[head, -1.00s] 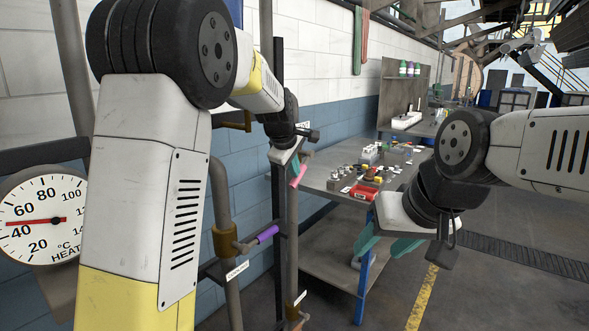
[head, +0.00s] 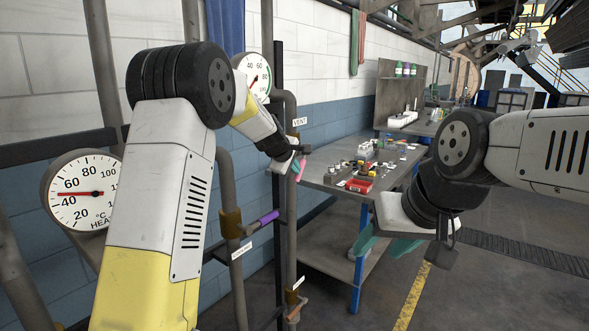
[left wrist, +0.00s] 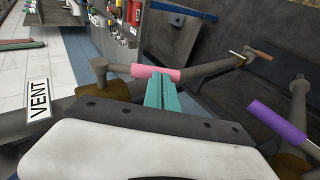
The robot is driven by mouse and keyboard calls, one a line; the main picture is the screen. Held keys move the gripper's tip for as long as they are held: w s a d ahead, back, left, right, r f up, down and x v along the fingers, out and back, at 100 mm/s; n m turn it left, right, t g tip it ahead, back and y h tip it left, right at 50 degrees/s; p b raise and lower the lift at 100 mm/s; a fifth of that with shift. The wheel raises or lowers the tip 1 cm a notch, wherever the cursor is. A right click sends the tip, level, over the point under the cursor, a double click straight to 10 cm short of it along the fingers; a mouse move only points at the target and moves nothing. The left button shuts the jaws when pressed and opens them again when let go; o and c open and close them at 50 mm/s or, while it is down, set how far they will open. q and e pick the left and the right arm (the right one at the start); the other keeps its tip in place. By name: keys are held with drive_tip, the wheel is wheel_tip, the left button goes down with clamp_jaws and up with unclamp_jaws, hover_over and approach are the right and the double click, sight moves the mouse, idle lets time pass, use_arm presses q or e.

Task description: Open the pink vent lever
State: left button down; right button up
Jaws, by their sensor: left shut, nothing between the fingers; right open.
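The pink vent lever (left wrist: 156,73) lies crosswise on the pipe in the left wrist view, next to the VENT label (left wrist: 38,99). In the head view the pink lever (head: 300,170) is small and partly hidden by my left gripper (head: 291,164). My left gripper's teal fingers (left wrist: 163,92) are shut together with nothing between them. Their tips are at the pink lever's near side, overlapping its lower edge; I cannot tell whether they touch it. My right gripper (head: 383,247) is open and empty, out over the floor beside the bench.
A purple lever (head: 269,217) sits on a lower pipe, and a copper-coloured lever (head: 293,313) is below it. Two gauges, a HEAT dial (head: 82,194) and another dial (head: 256,75), are by the wall. A bench (head: 315,171) with several small items stands behind.

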use_arm(q)
drive_tip(key=f, duration=0.1)
drive_tip(key=w+d+f, duration=0.1)
drive_tip(key=shift+w+d+f, duration=0.1)
drive_tip(key=shift+w+f, duration=0.15)
drive_tip(key=shift+f, duration=0.1)
drive_tip(key=shift+w+d+f, duration=0.65)
drive_tip(key=shift+w+d, duration=0.05)
drive_tip(key=shift+w, duration=0.2)
